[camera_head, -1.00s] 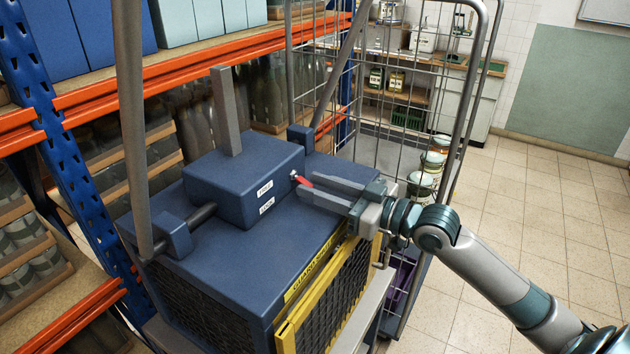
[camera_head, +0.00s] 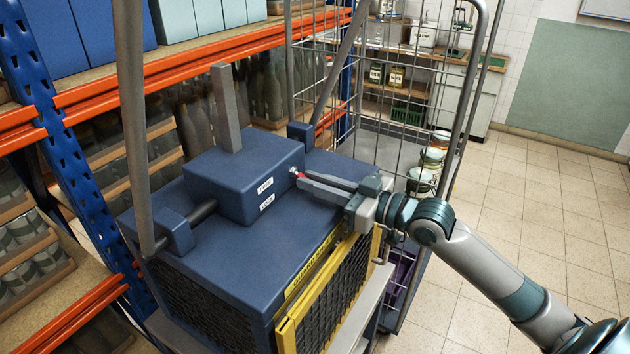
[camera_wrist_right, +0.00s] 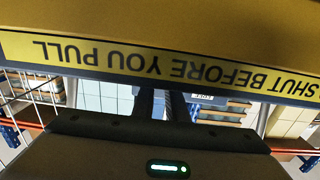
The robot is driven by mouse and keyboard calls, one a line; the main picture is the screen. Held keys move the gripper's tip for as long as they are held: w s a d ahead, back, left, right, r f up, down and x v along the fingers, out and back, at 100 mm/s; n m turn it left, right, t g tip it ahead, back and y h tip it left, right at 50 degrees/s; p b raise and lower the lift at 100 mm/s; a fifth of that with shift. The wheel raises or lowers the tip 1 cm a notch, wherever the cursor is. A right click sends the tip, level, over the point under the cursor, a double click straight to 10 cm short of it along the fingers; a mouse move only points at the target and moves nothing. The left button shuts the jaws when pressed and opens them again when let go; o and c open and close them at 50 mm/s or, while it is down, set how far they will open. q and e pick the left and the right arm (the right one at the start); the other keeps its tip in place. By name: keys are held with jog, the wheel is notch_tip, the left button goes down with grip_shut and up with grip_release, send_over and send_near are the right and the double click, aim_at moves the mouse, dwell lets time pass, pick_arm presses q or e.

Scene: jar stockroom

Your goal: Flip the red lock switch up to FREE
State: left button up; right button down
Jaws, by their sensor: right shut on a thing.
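The red lock switch (camera_head: 303,175) sticks out from the right face of the blue box (camera_head: 242,200) on top of the blue machine housing. Two white labels on the box face read FREE (camera_head: 265,185), the upper one, and LOCK (camera_head: 267,202), the lower one. My right gripper (camera_head: 306,181) reaches in from the right and is shut on the switch, hiding most of it. Only a little red shows by the fingertips, roughly level with the FREE label. In the right wrist view the dark fingers (camera_wrist_right: 162,105) show, but the switch cannot be made out. My left gripper is not in view.
A yellow guard (camera_head: 325,292) covers the housing's front; its strip (camera_wrist_right: 180,62) reads SHUT BEFORE YOU PULL. A wire cage trolley (camera_head: 477,75) stands close behind my right arm. Floor at right is clear.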

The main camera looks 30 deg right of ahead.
aim_at(299, 174)
jog(key=shift+r+g+h+p, duration=0.9)
jog(key=shift+r+g+p, duration=0.55)
jog(key=shift+p, duration=3.15)
jog(key=shift+w+g+h+p, duration=0.15)
jog(key=shift+g+h+p, duration=0.3)
jog(key=shift+g, duration=0.3)
jog(key=shift+w+a+r+g+h, duration=0.15)
jog(key=shift+r+g+h, duration=0.25)
jog(key=shift+g, duration=0.45)
jog(key=shift+w+a+r+g+h, duration=0.1)
jog(key=shift+w+r+g+h, duration=0.1)
jog(key=shift+g+h, duration=0.45)
jog(key=shift+g, duration=0.4)
jog(key=c, duration=1.8)
grip_release()
jog(key=shift+o, duration=0.2)
